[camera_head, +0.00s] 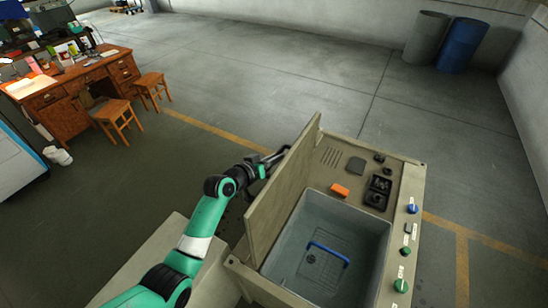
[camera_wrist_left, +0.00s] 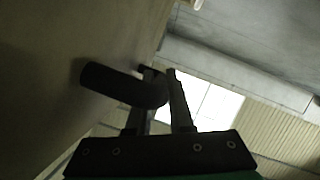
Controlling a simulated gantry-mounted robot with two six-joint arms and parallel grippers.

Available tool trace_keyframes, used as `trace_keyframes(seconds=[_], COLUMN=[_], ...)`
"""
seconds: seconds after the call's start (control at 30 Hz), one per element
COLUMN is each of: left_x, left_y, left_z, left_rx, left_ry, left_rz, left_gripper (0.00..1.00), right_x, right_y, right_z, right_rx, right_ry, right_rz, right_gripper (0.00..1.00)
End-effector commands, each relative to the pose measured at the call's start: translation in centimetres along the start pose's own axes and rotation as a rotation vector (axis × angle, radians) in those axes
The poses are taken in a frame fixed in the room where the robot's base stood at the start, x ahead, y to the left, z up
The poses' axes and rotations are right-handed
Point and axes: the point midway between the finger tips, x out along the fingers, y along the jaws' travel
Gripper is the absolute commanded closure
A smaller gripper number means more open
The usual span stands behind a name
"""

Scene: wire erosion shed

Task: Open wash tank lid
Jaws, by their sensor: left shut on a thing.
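The wash tank lid (camera_head: 283,187) stands raised, close to upright, along the left side of the wash tank (camera_head: 382,250). The tank's grey basin is uncovered, with a wire basket with a blue handle (camera_head: 328,254) inside. My left gripper (camera_head: 273,158) is at the lid's outer face, near its far end. In the left wrist view the left gripper (camera_wrist_left: 163,82) is shut on the dark lid handle (camera_wrist_left: 108,82), which stands out from the lid (camera_wrist_left: 60,50). The lid partly hides the fingertips in the head view. My right gripper is not in view.
An orange block (camera_head: 340,190) and dark fittings sit on the tank's far deck. Coloured knobs (camera_head: 400,286) line its right edge. A wooden desk (camera_head: 65,105) and stools (camera_head: 118,120) stand far left; a blue barrel (camera_head: 462,45) stands far right. Floor beyond the tank is clear.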

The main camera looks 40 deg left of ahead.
Motion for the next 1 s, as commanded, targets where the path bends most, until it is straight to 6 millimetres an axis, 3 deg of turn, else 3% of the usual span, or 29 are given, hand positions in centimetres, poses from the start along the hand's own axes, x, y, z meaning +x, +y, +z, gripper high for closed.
trace_keyframes(seconds=[0.2,0.23,0.4,0.77,1.0], left_x=[0.0,0.0,0.0,-0.4,-4.1], left_y=[-0.1,-0.1,0.0,0.0,-0.1], left_z=[0.2,0.2,0.2,0.1,0.1], left_rx=[0.0,0.0,0.0,0.0,0.0], left_ry=[-0.004,-0.004,-0.004,-0.002,0.0], left_rz=[-0.001,-0.001,-0.001,0.0,-0.001], left_gripper=[1.0,0.78,0.51,0.51,0.51], right_x=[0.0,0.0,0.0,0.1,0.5], right_y=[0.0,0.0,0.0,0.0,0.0], right_z=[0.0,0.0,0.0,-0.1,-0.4], right_rx=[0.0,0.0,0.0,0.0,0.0], right_ry=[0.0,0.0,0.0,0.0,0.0], right_rz=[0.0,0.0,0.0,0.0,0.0], right_gripper=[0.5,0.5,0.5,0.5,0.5])
